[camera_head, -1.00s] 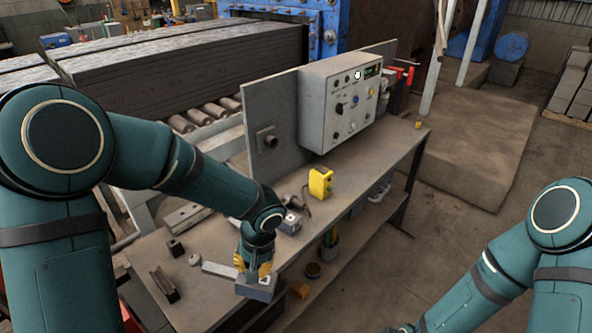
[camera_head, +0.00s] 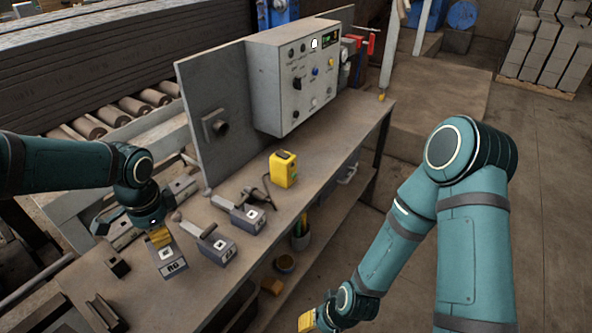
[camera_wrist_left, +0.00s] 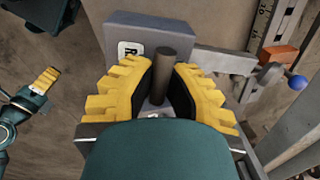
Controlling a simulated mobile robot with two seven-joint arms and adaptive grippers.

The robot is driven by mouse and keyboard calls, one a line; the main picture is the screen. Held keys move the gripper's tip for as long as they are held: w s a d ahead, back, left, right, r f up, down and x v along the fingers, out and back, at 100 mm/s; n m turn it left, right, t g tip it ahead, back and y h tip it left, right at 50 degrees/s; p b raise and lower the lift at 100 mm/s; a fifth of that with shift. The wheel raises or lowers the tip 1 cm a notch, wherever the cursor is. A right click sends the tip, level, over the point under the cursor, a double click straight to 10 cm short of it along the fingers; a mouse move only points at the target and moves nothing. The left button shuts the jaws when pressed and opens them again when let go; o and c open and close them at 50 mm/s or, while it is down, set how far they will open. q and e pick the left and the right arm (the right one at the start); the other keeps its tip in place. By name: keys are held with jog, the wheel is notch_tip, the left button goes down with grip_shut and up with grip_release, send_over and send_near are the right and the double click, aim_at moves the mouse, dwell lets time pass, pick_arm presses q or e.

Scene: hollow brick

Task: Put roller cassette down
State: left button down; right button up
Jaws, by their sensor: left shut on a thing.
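My left gripper (camera_head: 158,238) is shut on the roller cassette (camera_head: 172,264), a grey block with a white label, at the left part of the bench. In the left wrist view the yellow fingers of the left gripper (camera_wrist_left: 158,90) close around a dark upright post on the cassette (camera_wrist_left: 120,22). The cassette appears at bench-top level; contact underneath is hidden. My right gripper (camera_head: 308,321) is at the bottom edge, off the bench front, its opening unclear.
Two similar grey blocks with bars (camera_head: 222,254) (camera_head: 252,224) lie right of the held cassette. A yellow device (camera_head: 283,170) stands farther back. A small dark block (camera_head: 117,265) and a channel piece (camera_head: 104,313) lie left. A control box (camera_head: 270,85) stands behind.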

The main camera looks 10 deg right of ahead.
pick_arm(q)
jog(key=shift+w+a+r+m, duration=0.1)
jog(key=shift+w+a+m, duration=0.1)
jog(key=shift+m, duration=0.3)
notch_tip(320, 180, down, 10)
jog(key=b, duration=0.3)
jog(key=c, duration=1.4)
grip_release()
jog(key=shift+f, duration=0.2)
jog(key=o, duration=0.3)
